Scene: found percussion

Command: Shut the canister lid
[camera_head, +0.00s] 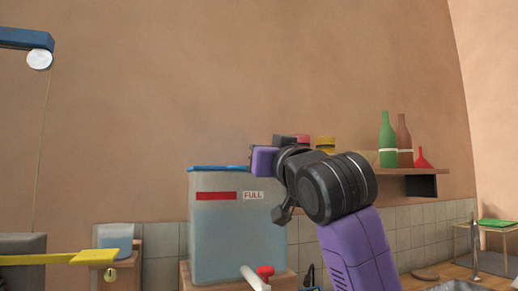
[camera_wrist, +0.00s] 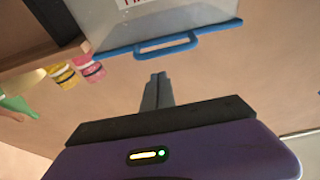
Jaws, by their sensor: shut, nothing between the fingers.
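A large translucent blue-grey container (camera_head: 232,232), which I take for the canister, stands left of centre with a red strip and a FULL label. A blue lid or rim (camera_head: 215,168) runs along its top. I cannot tell whether it is open or shut. In the wrist view the container (camera_wrist: 150,22) appears inverted, and its blue edge (camera_wrist: 215,30) carries a loop-like handle. My gripper (camera_wrist: 157,77) is shut and empty, its fingertips apart from that handle in the picture. In the head view my gripper (camera_head: 262,160) is near the container's top right, its fingers mostly hidden.
A wall shelf (camera_head: 405,172) right of my arm holds a green bottle (camera_head: 387,143), a brown bottle (camera_head: 404,143) and a red funnel (camera_head: 422,160). A red-handled tap (camera_head: 265,271) sits at the container's lower front. A yellow bar (camera_head: 50,259) extends at lower left.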

